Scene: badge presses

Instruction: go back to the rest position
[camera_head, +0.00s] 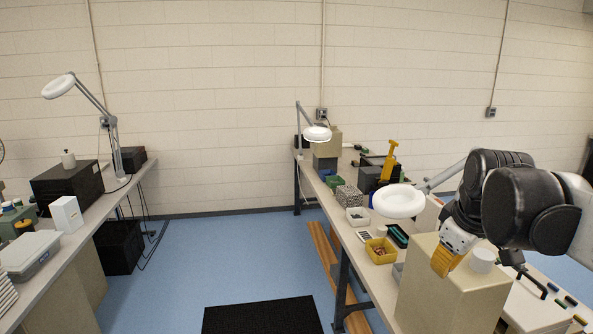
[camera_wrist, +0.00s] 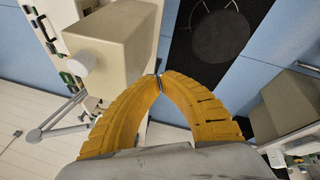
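My gripper (camera_head: 444,262) is at the right of the head view, beside the upper part of a beige box-shaped machine with a white round knob (camera_head: 482,260). Its yellow fingers point down. In the wrist view the two curved yellow fingers of my gripper (camera_wrist: 159,79) meet at their tips, with nothing visible between them. The beige machine (camera_wrist: 122,40) is close beyond the fingertips there, and its white knob also shows (camera_wrist: 80,63). I cannot tell whether the fingers touch the machine.
The right workbench (camera_head: 350,238) carries a ring lamp (camera_head: 400,201), a yellow bin (camera_head: 380,251) and a yellow-handled press (camera_head: 389,163). The left workbench (camera_head: 91,222) holds a black box (camera_head: 68,186). A black mat (camera_head: 262,316) lies on the open blue floor between the benches.

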